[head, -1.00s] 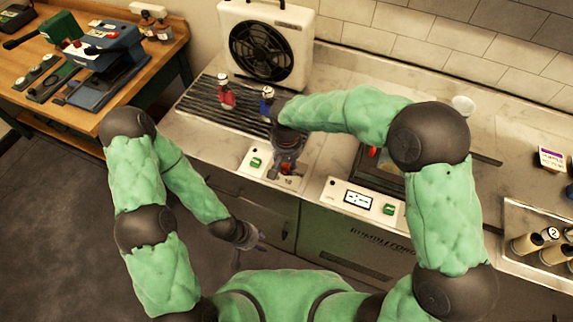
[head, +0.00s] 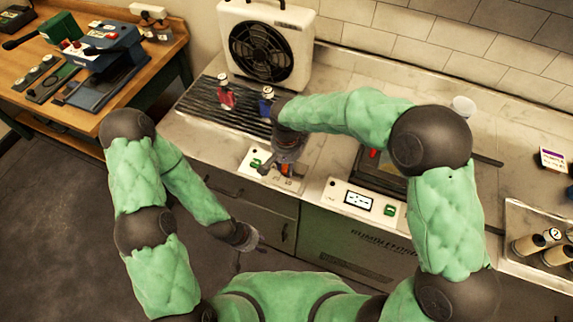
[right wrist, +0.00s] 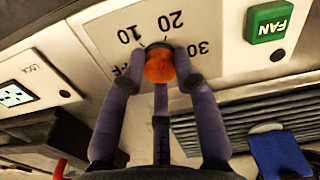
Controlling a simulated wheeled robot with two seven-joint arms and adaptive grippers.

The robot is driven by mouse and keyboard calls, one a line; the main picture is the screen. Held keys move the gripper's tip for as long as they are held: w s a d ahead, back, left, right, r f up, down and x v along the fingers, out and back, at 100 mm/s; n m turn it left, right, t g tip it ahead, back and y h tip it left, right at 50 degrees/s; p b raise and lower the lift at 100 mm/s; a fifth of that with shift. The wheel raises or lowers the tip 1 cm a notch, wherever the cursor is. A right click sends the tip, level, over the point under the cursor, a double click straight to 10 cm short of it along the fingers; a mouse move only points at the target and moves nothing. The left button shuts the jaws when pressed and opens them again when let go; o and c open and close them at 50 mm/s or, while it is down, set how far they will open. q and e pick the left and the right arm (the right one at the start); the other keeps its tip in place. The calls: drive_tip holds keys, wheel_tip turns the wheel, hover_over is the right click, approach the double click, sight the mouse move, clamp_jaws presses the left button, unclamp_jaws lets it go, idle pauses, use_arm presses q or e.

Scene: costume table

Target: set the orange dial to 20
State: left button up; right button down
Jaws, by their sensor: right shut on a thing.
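The orange dial (right wrist: 159,66) is on a pale panel in the right wrist view, with the printed marks 10, 20, 30 and a partly covered OFF around it. The mark 20 stands just beyond the dial. My right gripper (right wrist: 160,72) is shut on the dial, its fingers on both sides of it. I cannot clearly read the dial's pointer. In the head view the dial (head: 286,170) shows orange beside my right gripper (head: 270,165). My left gripper (head: 250,241) hangs low in front of the counter, empty, its fingers too small to judge.
A green FAN switch (right wrist: 269,21) is on the same panel. A second panel with a display (head: 358,200) is to the right.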

sight(286, 168)
drive_tip(key=c, duration=0.9)
unclamp_jaws()
drive_tip(key=shift+c, duration=0.2)
wheel_tip(286, 168, up, 12)
